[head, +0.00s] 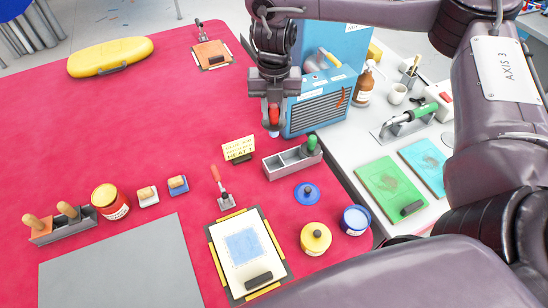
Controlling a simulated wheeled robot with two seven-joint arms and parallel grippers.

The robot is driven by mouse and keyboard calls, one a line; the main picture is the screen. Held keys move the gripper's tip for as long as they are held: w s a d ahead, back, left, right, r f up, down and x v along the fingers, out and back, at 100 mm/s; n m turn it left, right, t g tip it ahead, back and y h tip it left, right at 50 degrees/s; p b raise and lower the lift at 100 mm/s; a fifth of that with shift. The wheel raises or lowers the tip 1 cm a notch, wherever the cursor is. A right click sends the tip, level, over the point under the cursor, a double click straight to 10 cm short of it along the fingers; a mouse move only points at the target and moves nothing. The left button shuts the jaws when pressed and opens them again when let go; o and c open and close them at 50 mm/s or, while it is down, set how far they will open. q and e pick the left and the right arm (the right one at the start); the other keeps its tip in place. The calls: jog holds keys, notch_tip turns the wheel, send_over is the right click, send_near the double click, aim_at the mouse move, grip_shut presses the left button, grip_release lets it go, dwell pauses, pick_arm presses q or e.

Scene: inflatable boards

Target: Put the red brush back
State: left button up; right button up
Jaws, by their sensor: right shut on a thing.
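My right gripper (274,98) is shut on the red brush (274,116), which hangs roughly upright with its pale bluish end down. It is held in front of the blue cabinet, above and behind the grey two-part holder (283,168). A green-handled tool (312,145) stands in the right end of that holder, and its left part looks empty. Another grey holder (66,231) at the far left bears tools with wooden handles. My left gripper is not in view.
The blue cabinet (310,112) stands close beside my gripper. A small yellow sign (239,148), a red-handled tool (221,186), a yellow pot (316,238) and a blue pot (354,220) surround the near holder. The red mat (150,110) is largely clear at left.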

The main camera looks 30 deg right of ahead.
notch_tip(320, 180, down, 16)
jog(key=b, duration=0.3)
jog(key=shift+w+d+f, duration=0.1)
jog(key=shift+f, duration=0.05)
jog(key=shift+f+b, duration=0.45)
jog(key=o, duration=0.9)
jog(key=shift+r, duration=0.15)
